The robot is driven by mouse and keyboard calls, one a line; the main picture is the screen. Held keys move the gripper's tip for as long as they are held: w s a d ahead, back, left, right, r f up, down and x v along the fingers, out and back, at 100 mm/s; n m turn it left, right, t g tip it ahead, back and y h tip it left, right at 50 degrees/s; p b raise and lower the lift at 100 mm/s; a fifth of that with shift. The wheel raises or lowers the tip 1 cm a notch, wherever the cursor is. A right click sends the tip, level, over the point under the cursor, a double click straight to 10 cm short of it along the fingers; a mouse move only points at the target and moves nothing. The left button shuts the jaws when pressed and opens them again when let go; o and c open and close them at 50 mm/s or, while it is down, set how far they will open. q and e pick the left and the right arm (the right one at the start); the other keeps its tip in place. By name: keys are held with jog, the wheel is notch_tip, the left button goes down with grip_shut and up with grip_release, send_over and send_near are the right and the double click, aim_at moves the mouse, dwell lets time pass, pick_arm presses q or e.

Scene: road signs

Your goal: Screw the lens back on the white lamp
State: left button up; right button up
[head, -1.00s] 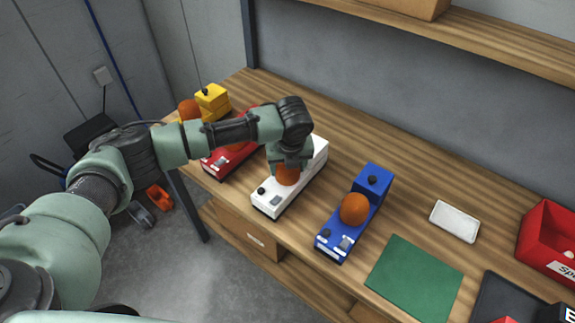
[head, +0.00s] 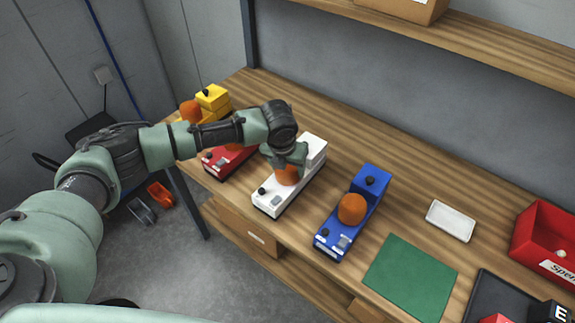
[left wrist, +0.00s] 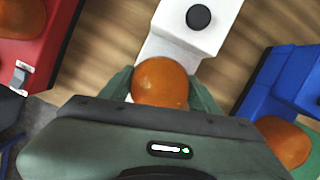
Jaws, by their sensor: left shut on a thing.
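The white lamp (head: 308,168) stands on the workbench between the red lamp and the blue lamp. Its orange lens (head: 287,175) sits on the lamp's lower front part, in front of the raised block. My left gripper (head: 286,168) comes down over the white lamp from above and is shut on this lens. In the left wrist view the lens (left wrist: 160,83) shows between the two green fingers, with the white lamp (left wrist: 185,40) behind it. I cannot tell how the lens meets the lamp underneath. My right gripper is not in view.
A blue lamp (head: 365,190) with an orange lens stands to the right, a red lamp (head: 222,161) and a yellow lamp (head: 212,97) to the left. Further right are a green mat (head: 411,278), a white tray (head: 451,221) and a red bin (head: 540,240).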

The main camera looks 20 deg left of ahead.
pick_arm(q)
jog(key=shift+w+r+m+h, duration=0.1)
jog(key=shift+m+h, duration=0.2)
jog(key=shift+m, duration=0.7)
jog(key=shift+m, duration=0.7)
jog(key=m+h, duration=0.1)
jog(key=m, duration=0.1)
jog(key=shift+m+g, duration=0.3)
jog(key=o, duration=1.2)
